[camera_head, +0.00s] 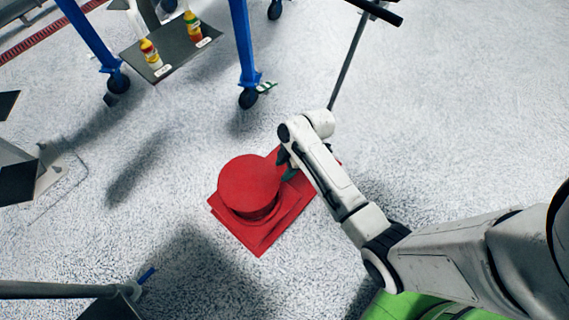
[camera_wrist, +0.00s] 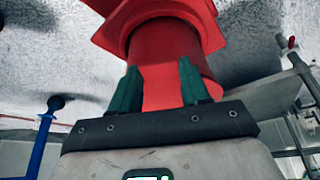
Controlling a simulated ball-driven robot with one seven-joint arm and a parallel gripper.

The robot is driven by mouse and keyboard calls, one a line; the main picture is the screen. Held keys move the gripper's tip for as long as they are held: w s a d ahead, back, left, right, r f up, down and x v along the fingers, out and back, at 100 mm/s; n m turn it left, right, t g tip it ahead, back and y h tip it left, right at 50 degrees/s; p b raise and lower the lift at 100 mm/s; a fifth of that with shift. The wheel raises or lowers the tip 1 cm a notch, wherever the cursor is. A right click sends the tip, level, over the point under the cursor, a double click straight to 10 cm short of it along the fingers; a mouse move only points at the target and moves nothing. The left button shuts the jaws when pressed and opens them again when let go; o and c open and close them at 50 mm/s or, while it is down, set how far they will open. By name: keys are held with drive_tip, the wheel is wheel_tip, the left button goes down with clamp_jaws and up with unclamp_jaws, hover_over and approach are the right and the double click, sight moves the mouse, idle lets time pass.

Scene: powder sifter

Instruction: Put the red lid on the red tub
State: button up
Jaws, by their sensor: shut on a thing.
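The red lid (camera_head: 249,182) shows as a flat round disc in the head view, over the red tub. The tub's dark red side (camera_head: 262,214) shows in a narrow strip under the lid's near edge. I cannot tell whether the lid is seated or a little above the rim. My gripper (camera_head: 287,168) is at the lid's far right edge. In the wrist view its two green fingers (camera_wrist: 155,88) stand on either side of red material, which I take for the lid's edge (camera_wrist: 167,92). A wider red flange (camera_wrist: 160,14) shows at the top there.
A red square base (camera_head: 258,240) lies on the speckled floor under the tub. A blue-legged wheeled frame (camera_head: 243,45) with a dark shelf (camera_head: 170,47) and two bottles stands at upper left. A green object (camera_head: 405,306) is at the bottom.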

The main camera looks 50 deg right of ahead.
drive_tip(key=shift+f, duration=0.4)
idle(0.3)
drive_tip(key=o, duration=1.1)
drive_tip(key=shift+r, duration=0.1)
drive_tip(key=p+v, duration=0.3)
drive_tip(key=v, duration=0.7)
drive_tip(key=shift+d+r, duration=0.15)
drive_tip(key=shift+r, duration=0.2)
drive_tip(key=shift+s, duration=0.1)
drive_tip(key=s+a+r+m+g+h, duration=0.1)
drive_tip(key=s+a+r+m+h, duration=0.15)
drive_tip(key=s+m, duration=0.45)
drive_tip(key=s+a+r+m+h, duration=0.2)
drive_tip(key=s+a+r+m, duration=0.15)
drive_tip(key=s+m, duration=0.35)
drive_tip(key=shift+n, duration=0.8)
drive_tip(key=r+p, duration=1)
drive_tip(key=r, duration=0.1)
drive_tip(key=s+r+p, duration=0.1)
drive_tip(key=r+p, duration=0.4)
drive_tip(key=p, duration=0.1)
drive_tip(key=shift+r, duration=0.35)
